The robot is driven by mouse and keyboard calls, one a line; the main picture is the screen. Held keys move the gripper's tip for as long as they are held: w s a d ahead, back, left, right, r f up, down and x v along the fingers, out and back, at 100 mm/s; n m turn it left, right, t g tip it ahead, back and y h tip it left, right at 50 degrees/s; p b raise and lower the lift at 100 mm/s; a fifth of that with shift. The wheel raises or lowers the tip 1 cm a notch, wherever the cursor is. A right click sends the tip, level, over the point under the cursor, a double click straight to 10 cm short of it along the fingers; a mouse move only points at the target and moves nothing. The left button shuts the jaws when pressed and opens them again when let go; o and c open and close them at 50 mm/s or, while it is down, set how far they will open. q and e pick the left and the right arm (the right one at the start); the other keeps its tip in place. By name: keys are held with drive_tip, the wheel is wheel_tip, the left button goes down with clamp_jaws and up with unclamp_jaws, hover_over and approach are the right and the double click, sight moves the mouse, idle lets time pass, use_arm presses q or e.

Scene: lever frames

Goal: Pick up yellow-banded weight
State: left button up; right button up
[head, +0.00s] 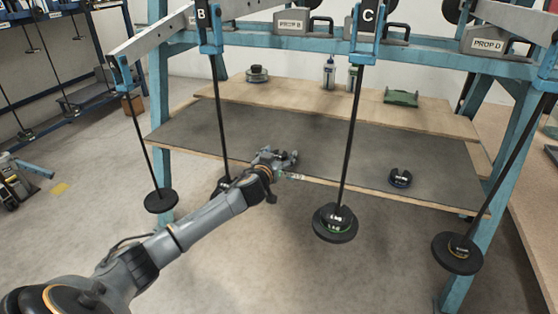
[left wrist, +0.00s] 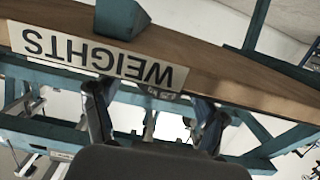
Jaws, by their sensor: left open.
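My left gripper (head: 280,157) is over the front edge of the dark mat, its fingers apart. A small black slotted weight (head: 400,178) lies on the mat to the right, well apart from the gripper. I cannot make out a yellow band on it. Black plates (head: 335,225) with a green band hang on the rod under C. No yellow-banded weight is clearly identifiable. My right gripper is not in view.
The bench edge carries a WEIGHTS sign (left wrist: 98,55), upside down in the left wrist view. Hanging rods with discs (head: 161,201) stand in front of the bench. Bottles (head: 329,74) and a green tray (head: 401,97) sit on the rear board. The mat (head: 340,150) is mostly clear.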

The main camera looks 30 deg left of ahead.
use_arm(q)
drive_tip(key=c, duration=1.2)
drive_tip(key=shift+r, duration=0.1)
